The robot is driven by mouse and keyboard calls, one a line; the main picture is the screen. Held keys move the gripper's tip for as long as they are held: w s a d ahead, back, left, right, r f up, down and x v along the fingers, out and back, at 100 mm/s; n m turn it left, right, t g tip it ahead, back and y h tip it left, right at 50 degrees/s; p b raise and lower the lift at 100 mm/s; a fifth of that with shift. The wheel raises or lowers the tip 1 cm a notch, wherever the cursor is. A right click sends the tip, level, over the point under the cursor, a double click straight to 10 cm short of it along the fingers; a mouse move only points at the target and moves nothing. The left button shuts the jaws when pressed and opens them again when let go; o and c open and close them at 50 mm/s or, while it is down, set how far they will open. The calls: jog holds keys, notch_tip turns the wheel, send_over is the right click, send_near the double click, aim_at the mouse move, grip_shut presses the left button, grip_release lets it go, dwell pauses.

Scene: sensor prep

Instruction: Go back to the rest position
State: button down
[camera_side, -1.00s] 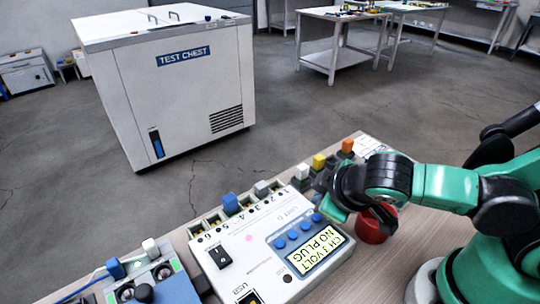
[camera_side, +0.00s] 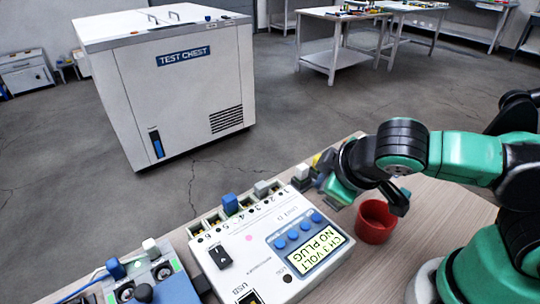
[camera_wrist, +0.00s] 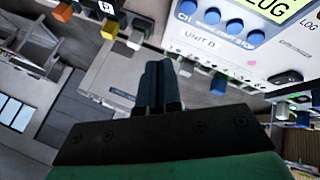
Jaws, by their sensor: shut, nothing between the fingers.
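My gripper (camera_wrist: 158,88) shows in the wrist view with its two dark fingers together and nothing between them. In the side view my gripper (camera_side: 398,200) is above the table, just right of the white meter unit and over the red cup, its fingers partly hidden by the wrist. The white unit (camera_side: 235,262) has a screen reading "CH 3 VOLT NO PLUG", a row of blue buttons and numbered sockets along its back edge. It also shows in the wrist view (camera_wrist: 225,60), marked "UNIT D".
A red cup (camera_side: 376,222) stands on the table (camera_side: 345,280) close below my gripper. Blue, grey and white plugs line the unit's back edge. Another device (camera_side: 150,275) sits at the lower left. A white test chest (camera_side: 185,95) stands on the floor beyond the table.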

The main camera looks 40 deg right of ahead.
jog(key=shift+w+d+m, duration=0.15)
jog(key=shift+d+m, duration=0.15)
jog(key=shift+d, duration=0.05)
jog(key=w+d+r+m+y, duration=0.2)
jog(key=d+m, duration=0.2)
jog(key=d, duration=0.1)
jog(key=shift+w+r+y, duration=0.2)
jog(key=shift+r+y, duration=0.05)
jog(key=shift+y, duration=0.05)
jog(key=s+a+r+g, duration=0.2)
jog(key=a+r+g, duration=0.3)
jog(key=g, duration=0.2)
jog(key=shift+a, duration=0.4)
